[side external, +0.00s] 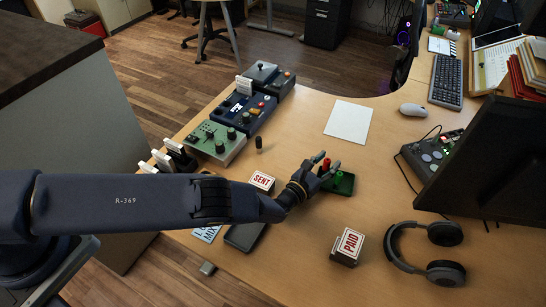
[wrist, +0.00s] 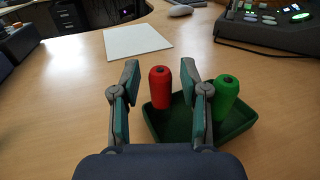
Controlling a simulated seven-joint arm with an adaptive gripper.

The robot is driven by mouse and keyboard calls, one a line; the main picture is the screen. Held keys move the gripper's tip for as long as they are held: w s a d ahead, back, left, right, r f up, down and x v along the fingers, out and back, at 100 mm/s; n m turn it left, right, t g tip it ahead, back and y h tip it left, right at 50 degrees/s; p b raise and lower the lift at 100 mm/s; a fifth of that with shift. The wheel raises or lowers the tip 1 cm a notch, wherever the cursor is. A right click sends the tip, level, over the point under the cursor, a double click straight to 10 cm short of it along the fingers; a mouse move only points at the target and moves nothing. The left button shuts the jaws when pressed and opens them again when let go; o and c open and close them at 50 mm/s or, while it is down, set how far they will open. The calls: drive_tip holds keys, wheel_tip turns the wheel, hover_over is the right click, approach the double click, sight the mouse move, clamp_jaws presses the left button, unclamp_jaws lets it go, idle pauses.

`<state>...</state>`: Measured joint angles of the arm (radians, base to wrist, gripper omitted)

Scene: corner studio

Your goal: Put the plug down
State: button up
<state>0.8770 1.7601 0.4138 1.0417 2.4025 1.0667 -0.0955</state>
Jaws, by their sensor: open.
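A red plug (wrist: 160,92) stands upright at the left part of a small dark green tray (wrist: 240,130) in the wrist view. My gripper (wrist: 159,72) is open, with one finger on each side of the red plug. Gaps show between it and both fingers. A green plug (wrist: 226,96) stands in the tray's right part, outside the right finger. In the side external view my gripper (side external: 326,160) is low over the tray (side external: 344,184), and the red plug (side external: 326,166) shows between its fingers. The red plug's base is partly hidden there.
A small dark peg (side external: 259,145) stands on the desk left of the tray. SENT (side external: 262,181) and PAID (side external: 349,244) stamp blocks and headphones (side external: 426,251) are nearby. Control boxes (side external: 243,110) line the left edge. Desk around the white sheet (side external: 348,121) is clear.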

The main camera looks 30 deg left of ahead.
sight(325, 165)
drive_tip(key=v, duration=0.6)
drive_tip(key=shift+s+r, duration=0.1)
drive_tip(key=shift+s, duration=0.2)
drive_tip(key=shift+s+a+r, duration=0.2)
drive_tip(key=shift+a, duration=0.05)
drive_tip(key=w+a+r+n+g+y, duration=0.2)
drive_tip(key=a+r+n+y, duration=0.65)
drive_tip(key=a+r, duration=0.25)
drive_tip(key=w+a+r+n+g+y, duration=0.2)
drive_tip(key=a+r+n+y, duration=0.5)
drive_tip(key=a+r+n, duration=0.3)
drive_tip(key=s+a+r+n+g, duration=0.8)
drive_tip(key=s+a+r+n, duration=0.15)
drive_tip(key=a, duration=0.35)
drive_tip(key=s+d+r+n+h, duration=0.1)
drive_tip(key=s+r+n+h, duration=0.1)
drive_tip(key=s, duration=0.6)
drive_tip(key=s+d+r+n+h, duration=0.1)
drive_tip(key=s+r+n+h, duration=0.1)
drive_tip(key=s+n+h, duration=0.3)
drive_tip(key=s+d+r+n+h, duration=0.1)
drive_tip(key=s+n+h, duration=0.3)
drive_tip(key=s, duration=0.8)
drive_tip(key=shift+d+r, duration=0.2)
drive_tip(key=shift+r, duration=0.5)
